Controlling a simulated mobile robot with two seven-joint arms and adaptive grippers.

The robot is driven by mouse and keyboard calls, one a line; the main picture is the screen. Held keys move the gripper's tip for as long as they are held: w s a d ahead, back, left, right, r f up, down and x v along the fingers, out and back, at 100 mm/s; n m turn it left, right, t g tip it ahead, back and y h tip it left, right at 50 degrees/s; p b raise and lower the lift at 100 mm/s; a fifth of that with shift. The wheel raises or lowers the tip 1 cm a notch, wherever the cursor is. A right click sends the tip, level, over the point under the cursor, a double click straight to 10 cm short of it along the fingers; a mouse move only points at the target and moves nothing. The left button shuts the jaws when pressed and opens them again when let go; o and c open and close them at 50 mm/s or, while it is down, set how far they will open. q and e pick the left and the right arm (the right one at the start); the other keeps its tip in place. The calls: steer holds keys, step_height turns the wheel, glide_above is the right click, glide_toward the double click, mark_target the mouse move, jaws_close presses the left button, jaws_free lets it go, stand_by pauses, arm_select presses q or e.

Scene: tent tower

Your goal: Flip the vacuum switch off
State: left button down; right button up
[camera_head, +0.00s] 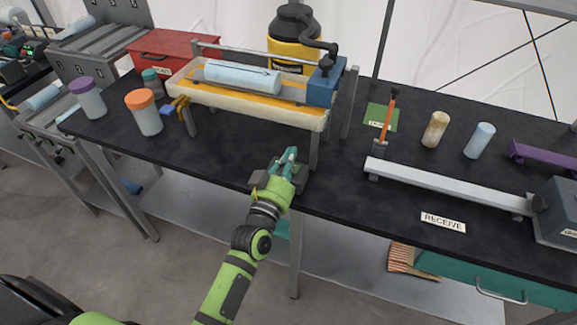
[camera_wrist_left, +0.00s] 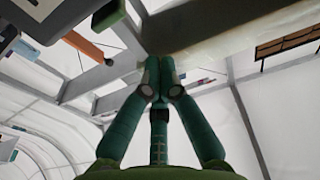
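My left gripper (camera_head: 290,156) is over the front edge of the black table, at a small grey block (camera_head: 300,181). In the left wrist view its two teal fingers (camera_wrist_left: 161,82) meet at the tips, with nothing visible between them. I cannot tell whether the gripper touches the block. The gripper hides part of the block, and no switch lever shows clearly there. A yellow and black canister (camera_head: 291,38), which looks like a vacuum unit, stands behind the tray. My right gripper is not in view.
A cream tray (camera_head: 250,109) on legs, holding a pale blue roll (camera_head: 242,76), stands behind the gripper. A blue box (camera_head: 322,88) is at its right end. A long grey bar (camera_head: 450,187) lies to the right. Jars (camera_head: 144,115) stand at left. The tabletop left of the gripper is clear.

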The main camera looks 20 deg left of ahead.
arm_select(q)
steer(key=shift+s+f, duration=0.2)
steer(key=shift+f, duration=0.8)
steer(key=shift+s+f, duration=0.2)
steer(key=shift+f, duration=0.8)
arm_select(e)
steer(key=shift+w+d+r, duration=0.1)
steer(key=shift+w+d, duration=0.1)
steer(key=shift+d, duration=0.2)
